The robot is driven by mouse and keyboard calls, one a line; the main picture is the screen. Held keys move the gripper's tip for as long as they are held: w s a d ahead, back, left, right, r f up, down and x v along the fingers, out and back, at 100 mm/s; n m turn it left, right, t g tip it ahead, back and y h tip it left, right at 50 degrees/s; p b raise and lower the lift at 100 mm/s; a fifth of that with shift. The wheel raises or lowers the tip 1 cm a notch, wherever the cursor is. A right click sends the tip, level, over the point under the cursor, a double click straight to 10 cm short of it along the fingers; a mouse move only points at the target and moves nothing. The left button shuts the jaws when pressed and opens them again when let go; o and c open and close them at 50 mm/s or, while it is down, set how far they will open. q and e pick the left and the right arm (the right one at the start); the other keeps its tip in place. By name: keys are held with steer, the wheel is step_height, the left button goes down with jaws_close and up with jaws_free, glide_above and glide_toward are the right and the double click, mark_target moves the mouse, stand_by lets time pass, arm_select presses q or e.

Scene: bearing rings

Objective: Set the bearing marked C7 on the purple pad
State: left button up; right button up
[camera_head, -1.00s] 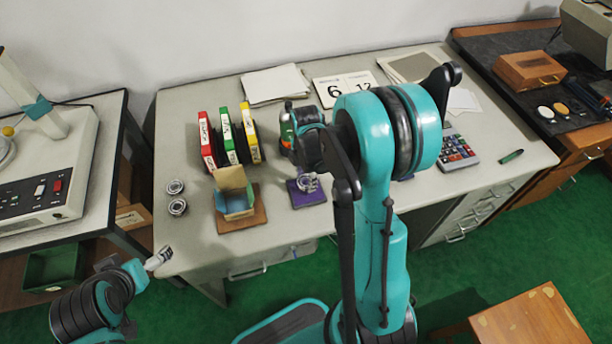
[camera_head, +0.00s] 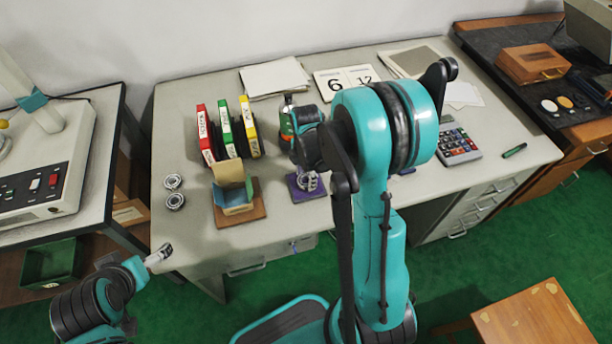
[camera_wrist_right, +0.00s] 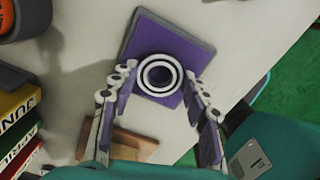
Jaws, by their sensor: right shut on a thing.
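A bearing ring (camera_wrist_right: 159,75) is between the fingertips of my right gripper (camera_wrist_right: 160,78), which is shut on it, over the purple pad (camera_wrist_right: 195,52). In the head view the right gripper (camera_head: 309,182) is at the purple pad (camera_head: 294,188), partly covering it. I cannot tell whether the ring touches the pad, and no marking on it is readable. Two more bearings, one (camera_head: 174,181) behind the other (camera_head: 175,201), lie on the desk's left side, their markings too small to read. My left gripper (camera_head: 160,255) is by the desk's front left corner, apart from the bearings; its opening is unclear.
A box on a brown board (camera_head: 240,214) stands left of the pad. Red, green and yellow binders (camera_head: 227,130) stand behind it. A calculator (camera_head: 458,145) is on the right. The desk (camera_head: 185,240) is clear at its front left.

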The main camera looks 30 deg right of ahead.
mark_target(306, 180)
steer(key=shift+f, duration=0.35)
steer(key=o, duration=1.3)
steer(key=shift+o, duration=0.2)
step_height(306, 180, up, 12)
steer(key=s+a+r+m+t, duration=0.2)
steer(key=s+a+m, duration=0.3)
steer(key=m, duration=0.4)
steer(key=s+a+r+m+t, duration=0.3)
steer(key=s+a+m+t, duration=0.2)
steer(key=m, duration=0.4)
steer(key=shift+s+a, duration=0.3)
steer(key=shift+s, duration=0.25)
